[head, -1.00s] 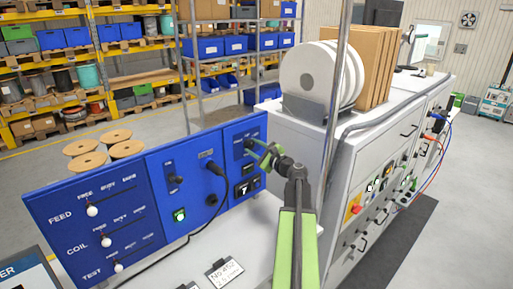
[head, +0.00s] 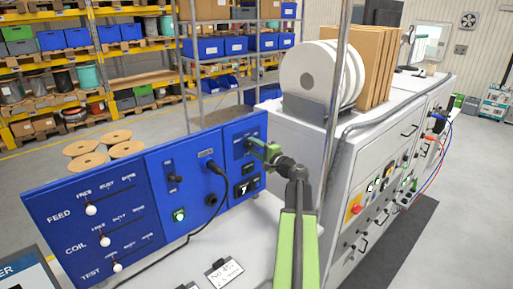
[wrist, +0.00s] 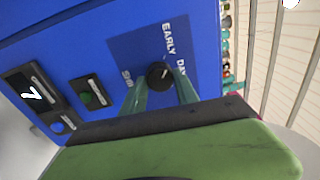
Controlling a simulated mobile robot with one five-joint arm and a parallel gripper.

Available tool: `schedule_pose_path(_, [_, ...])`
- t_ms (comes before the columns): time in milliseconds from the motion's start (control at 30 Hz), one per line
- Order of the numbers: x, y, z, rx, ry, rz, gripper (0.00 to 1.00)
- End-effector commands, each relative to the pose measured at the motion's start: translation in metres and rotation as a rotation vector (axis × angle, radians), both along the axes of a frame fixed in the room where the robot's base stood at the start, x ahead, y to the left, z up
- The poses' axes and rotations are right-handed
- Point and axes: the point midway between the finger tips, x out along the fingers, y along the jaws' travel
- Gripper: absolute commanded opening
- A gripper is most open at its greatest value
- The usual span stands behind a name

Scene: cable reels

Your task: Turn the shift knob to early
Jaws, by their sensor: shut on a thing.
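The shift knob (wrist: 157,73) is a small black round knob on the blue panel, with a pale mark on its face. In the wrist view the mark points to the upper right, toward the area between the white words EARLY (wrist: 168,42) and DAY (wrist: 181,68); exactly which word it meets I cannot tell. The SHIFT label is partly covered by a finger. My gripper (wrist: 160,92) is shut on the knob, one teal finger on each side. In the head view my gripper (head: 262,148) reaches the panel's upper right and hides most of the knob.
The blue panel (head: 95,170) also has FEED, COIL and TEST sliders, a plugged black cable (head: 217,170), a lit green button (head: 179,215) and a display showing 7 (head: 242,189). A metal post (head: 337,100) stands close to the right of my arm.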

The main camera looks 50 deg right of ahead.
Motion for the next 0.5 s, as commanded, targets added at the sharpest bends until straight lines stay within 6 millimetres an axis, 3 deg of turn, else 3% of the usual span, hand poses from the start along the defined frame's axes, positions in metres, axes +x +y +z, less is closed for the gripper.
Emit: schedule_pose_path(500, [-0.0007, -0.0004, -0.0009, -0.199, 0.016, 0.000, 0.00])
